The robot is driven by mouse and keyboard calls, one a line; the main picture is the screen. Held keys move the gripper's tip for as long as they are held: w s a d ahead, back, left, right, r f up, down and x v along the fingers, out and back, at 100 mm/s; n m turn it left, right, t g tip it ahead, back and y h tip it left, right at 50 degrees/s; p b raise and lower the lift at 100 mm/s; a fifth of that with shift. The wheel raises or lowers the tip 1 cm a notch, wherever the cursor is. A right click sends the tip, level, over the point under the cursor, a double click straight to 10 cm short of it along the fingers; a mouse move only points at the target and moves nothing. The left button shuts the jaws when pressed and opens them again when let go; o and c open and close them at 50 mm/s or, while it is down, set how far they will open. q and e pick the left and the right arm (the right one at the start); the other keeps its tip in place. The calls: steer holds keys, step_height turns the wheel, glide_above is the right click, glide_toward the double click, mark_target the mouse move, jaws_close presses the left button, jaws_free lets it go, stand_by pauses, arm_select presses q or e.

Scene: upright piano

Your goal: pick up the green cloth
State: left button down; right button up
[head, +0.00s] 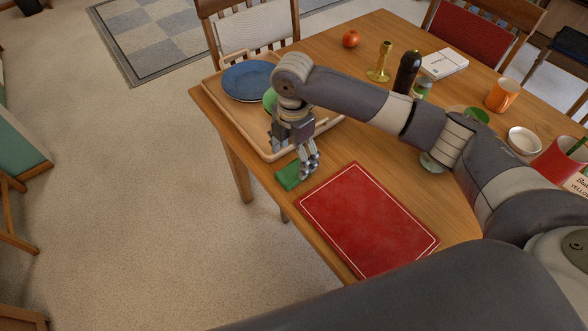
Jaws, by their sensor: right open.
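The green cloth (288,176) lies on the wooden table near its left edge, between the tray and the red placemat. It is small, and its right part is partly hidden by my right gripper. My right gripper (308,172) points down at the right end of the cloth, with its jaws open. I cannot tell whether the fingers touch the cloth. My left gripper does not show.
A wooden tray (233,121) with a blue plate (247,80) stands just behind the cloth. A red placemat (367,218) lies in front. A brass candlestick (380,64), dark bottle (406,72), orange mug (502,95) and white bowl (524,141) stand farther right.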

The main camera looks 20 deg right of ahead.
mark_target(295, 168)
steer(key=shift+d+f, duration=0.1)
steer(key=shift+f, duration=0.3)
steer(key=f, duration=0.4)
steer(key=shift+d+f, duration=0.15)
steer(key=shift+d, duration=0.05)
steer(key=shift+w+f, duration=0.1)
steer(key=shift+f, duration=0.15)
steer(key=shift+c, duration=3.5)
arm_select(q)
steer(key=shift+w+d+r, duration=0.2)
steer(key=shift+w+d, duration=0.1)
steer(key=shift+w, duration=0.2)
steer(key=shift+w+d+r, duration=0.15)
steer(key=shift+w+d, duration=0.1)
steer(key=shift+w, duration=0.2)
arm_select(e)
steer(key=shift+c, duration=0.5)
